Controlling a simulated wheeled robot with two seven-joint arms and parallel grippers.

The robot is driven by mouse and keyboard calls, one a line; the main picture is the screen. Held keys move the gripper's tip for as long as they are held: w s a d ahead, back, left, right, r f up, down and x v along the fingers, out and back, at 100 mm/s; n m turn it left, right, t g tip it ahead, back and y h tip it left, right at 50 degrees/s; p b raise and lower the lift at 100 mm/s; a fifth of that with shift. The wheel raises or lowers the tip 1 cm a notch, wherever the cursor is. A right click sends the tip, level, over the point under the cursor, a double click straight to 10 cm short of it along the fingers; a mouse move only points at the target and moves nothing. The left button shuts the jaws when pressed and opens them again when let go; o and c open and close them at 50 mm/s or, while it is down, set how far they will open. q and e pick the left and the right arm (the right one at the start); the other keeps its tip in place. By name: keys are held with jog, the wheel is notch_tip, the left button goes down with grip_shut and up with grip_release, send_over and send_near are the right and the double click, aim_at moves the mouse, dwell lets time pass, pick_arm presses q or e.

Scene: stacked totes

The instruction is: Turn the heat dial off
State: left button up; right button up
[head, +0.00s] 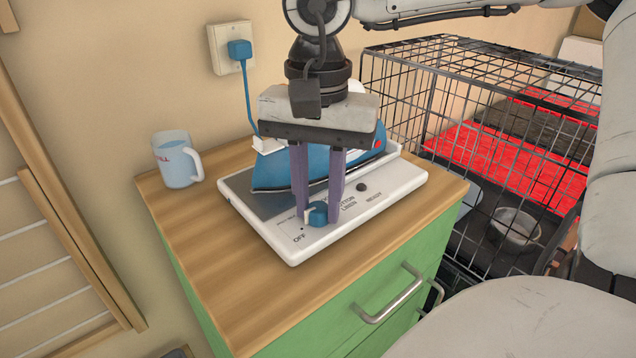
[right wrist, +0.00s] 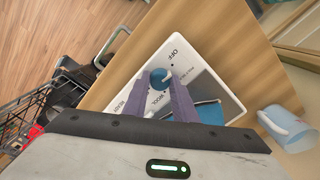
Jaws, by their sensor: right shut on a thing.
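The heat dial (head: 317,214) is a small blue knob with a white mark, on the front of a white iron base (head: 405,182). The mark shows on the dial's left side in the head view; exactly which label it points to I cannot tell. "OFF" is printed in front and to the left of the dial. My right gripper (head: 319,205) points down with its purple fingers shut on the dial, one on each side. The right wrist view also shows the dial (right wrist: 158,76) at the fingertips. A blue iron (head: 275,170) rests on the base behind the fingers, partly hidden. My left gripper is not in view.
The base stands on a wooden top (head: 210,245) of a green cabinet (head: 310,345). A mug (head: 175,162) stands at the back left. A blue plug (head: 240,49) sits in the wall socket, its cord running down. A wire crate (head: 410,95) stands to the right.

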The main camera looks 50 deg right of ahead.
aim_at(319, 207)
jog(key=shift+n, duration=1)
jog(key=o, duration=1.1)
jog(key=shift+c, duration=0.2)
notch_tip(319, 207, up, 10)
jog(key=p, duration=0.2)
jog(key=shift+r, duration=0.2)
